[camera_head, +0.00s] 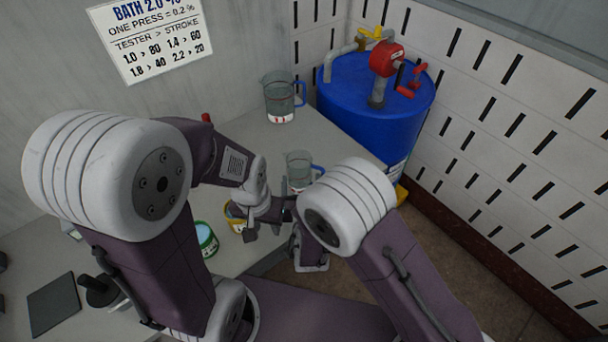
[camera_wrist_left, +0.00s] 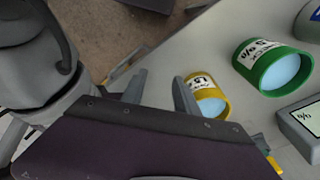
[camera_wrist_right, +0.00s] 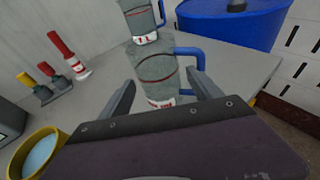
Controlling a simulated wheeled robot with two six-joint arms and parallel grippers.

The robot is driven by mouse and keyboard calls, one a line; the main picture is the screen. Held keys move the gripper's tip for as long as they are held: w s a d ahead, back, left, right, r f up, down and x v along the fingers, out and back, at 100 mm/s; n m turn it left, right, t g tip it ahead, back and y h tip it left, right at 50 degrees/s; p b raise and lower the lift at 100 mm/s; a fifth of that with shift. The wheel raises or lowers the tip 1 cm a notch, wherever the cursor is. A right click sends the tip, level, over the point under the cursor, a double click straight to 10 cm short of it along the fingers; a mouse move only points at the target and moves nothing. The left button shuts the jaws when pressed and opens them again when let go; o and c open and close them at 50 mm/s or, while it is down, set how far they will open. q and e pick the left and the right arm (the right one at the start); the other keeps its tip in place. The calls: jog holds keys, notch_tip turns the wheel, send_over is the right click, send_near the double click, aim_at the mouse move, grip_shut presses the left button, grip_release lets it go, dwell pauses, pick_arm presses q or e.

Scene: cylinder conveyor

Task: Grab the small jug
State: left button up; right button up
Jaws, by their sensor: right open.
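The small jug (camera_head: 298,165) is clear with a blue handle and stands on the grey counter. It also shows in the right wrist view (camera_wrist_right: 160,78), upright between the fingers of my right gripper (camera_wrist_right: 166,88). That gripper is open, and I cannot tell whether it touches the jug; my arm hides the jug's lower part in the head view. A larger jug (camera_head: 281,97) with a blue handle stands farther back and also shows in the right wrist view (camera_wrist_right: 140,20). My left gripper (camera_wrist_left: 158,80) is open and empty, beside a yellow tub (camera_wrist_left: 209,99).
A blue drum (camera_head: 352,100) with a red pump (camera_head: 387,58) stands right of the jugs. A green tub (camera_head: 206,240) stands at the counter's front. Red and yellow bottles (camera_wrist_right: 66,55) stand left of the jugs. A slotted white wall (camera_head: 500,130) bounds the right side.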

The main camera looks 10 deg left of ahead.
aim_at(298, 153)
pick_arm(q)
jog(key=shift+s, duration=0.3)
pick_arm(e)
jog(key=x, duration=0.3)
jog(key=shift+w+a+f, duration=0.1)
jog(key=shift+w+a, duration=0.2)
pick_arm(q)
jog(key=shift+w+f, duration=0.1)
jog(key=shift+w, duration=0.05)
pick_arm(e)
jog(key=shift+w+a+f, duration=0.1)
jog(key=shift+w+f, duration=0.1)
jog(key=shift+w, duration=0.25)
jog(key=shift+s+r, duration=0.1)
jog(key=shift+s, duration=0.05)
jog(key=c, duration=0.8)
jog(key=shift+c, duration=1.2)
jog(key=shift+r, duration=0.1)
jog(key=shift+c, duration=0.2)
